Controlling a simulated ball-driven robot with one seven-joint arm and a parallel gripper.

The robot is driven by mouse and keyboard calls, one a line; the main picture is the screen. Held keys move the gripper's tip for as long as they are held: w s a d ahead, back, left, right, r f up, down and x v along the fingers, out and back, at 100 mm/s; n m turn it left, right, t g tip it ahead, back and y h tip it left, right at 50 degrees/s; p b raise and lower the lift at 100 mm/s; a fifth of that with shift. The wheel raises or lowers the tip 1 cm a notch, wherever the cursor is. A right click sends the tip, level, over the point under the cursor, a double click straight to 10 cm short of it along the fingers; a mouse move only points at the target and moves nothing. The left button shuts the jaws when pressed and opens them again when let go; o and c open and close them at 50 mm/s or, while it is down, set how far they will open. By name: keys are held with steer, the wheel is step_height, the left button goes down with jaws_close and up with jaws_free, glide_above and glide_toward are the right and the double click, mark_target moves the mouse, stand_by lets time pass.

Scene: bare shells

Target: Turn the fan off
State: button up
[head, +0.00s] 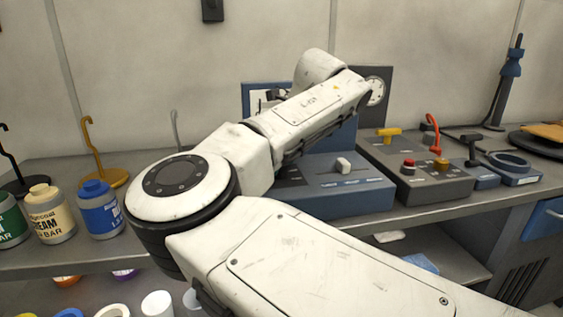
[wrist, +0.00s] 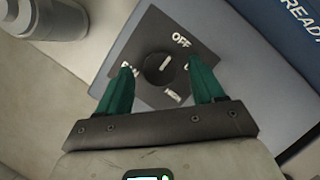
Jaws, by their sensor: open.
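A dark round knob (wrist: 160,69) with a white pointer line sits on a dark square plate (wrist: 150,32) in the wrist view. White lettering surrounds the knob, and "OFF" is readable at the plate's upper right. The pointer slants up and right, roughly between OFF and a mark partly hidden by the right finger. My gripper (wrist: 160,74) is open, its green fingers on either side of the knob. I cannot tell whether they touch it. No fan is recognisable. In the head view my arm hides most of the blue upright panel (head: 248,94) behind it.
A blue-grey console (head: 345,192) with a white slider stands below my arm. Right of it is a grey control box (head: 440,183) with red and yellow controls. A blue jar (head: 98,212) and other jars stand at left. A dark stand (head: 505,85) is at far right.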

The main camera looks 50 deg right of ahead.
steer(key=v, duration=0.9)
steer(key=shift+s+r+p, duration=0.15)
steer(key=shift+r+p, duration=0.25)
